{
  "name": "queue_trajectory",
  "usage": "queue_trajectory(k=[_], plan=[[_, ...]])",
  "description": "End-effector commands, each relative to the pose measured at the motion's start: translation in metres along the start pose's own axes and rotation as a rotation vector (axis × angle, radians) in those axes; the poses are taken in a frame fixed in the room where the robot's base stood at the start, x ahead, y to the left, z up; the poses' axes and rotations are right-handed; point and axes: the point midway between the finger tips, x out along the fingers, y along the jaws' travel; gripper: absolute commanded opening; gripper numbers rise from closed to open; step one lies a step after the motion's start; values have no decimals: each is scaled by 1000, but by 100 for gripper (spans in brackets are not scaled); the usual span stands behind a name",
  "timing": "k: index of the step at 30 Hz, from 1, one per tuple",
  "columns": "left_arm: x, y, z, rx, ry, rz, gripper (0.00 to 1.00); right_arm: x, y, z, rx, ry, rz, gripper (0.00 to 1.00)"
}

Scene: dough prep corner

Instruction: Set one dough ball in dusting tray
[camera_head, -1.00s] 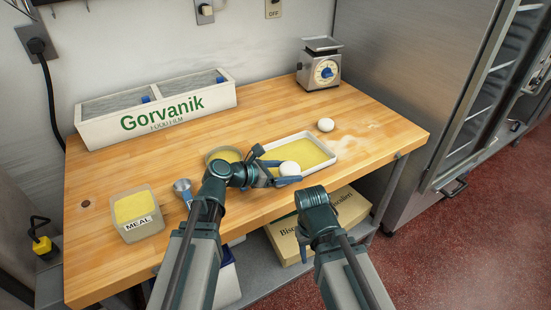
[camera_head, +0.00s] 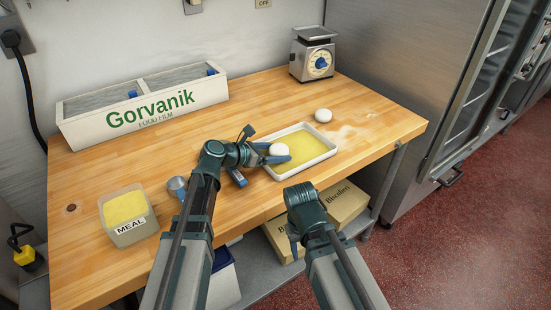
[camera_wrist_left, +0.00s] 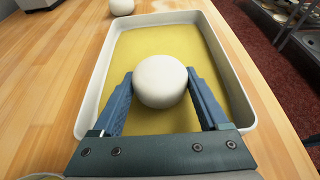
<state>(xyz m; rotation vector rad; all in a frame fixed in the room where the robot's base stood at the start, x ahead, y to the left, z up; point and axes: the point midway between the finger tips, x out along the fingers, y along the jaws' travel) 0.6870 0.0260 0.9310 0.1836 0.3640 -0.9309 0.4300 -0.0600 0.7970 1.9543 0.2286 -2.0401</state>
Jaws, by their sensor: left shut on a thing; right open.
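My left gripper (camera_head: 272,155) is shut on a white dough ball (camera_head: 279,149), over the left part of the white-rimmed dusting tray (camera_head: 327,146). In the left wrist view the ball (camera_wrist_left: 160,81) sits between the two blue fingers, inside the tray's outline, with yellow meal beneath. I cannot tell whether the ball touches the meal. A second dough ball (camera_head: 323,115) lies on the table just behind the tray; it also shows at the top of the left wrist view (camera_wrist_left: 122,6). My right gripper (camera_head: 293,240) is open and empty, low in front of the table edge.
A food film box (camera_head: 142,108) and a scale (camera_head: 312,55) stand at the back. Boxes (camera_head: 343,203) lie on the shelf below. The table's middle left is clear.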

Motion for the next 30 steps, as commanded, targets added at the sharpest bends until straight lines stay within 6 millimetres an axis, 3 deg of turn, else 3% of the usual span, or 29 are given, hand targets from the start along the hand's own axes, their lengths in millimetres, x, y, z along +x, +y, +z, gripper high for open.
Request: queue_trajectory(k=[12,13,16,26,30], plan=[[3,0,-6,0,0,0,16,7,-1,0,0,0,0,50],[2,0,-5,0,0,0,80,6,-1,0,0,0,0,50],[2,0,-5,0,0,0,98,5,0,0,0,0,0,50],[0,0,0,0,0,0,100,0,0,0,0,0,0,50],[-21,-1,1,-1,-1,3,100,-9,1,0,0,0,0,50]])
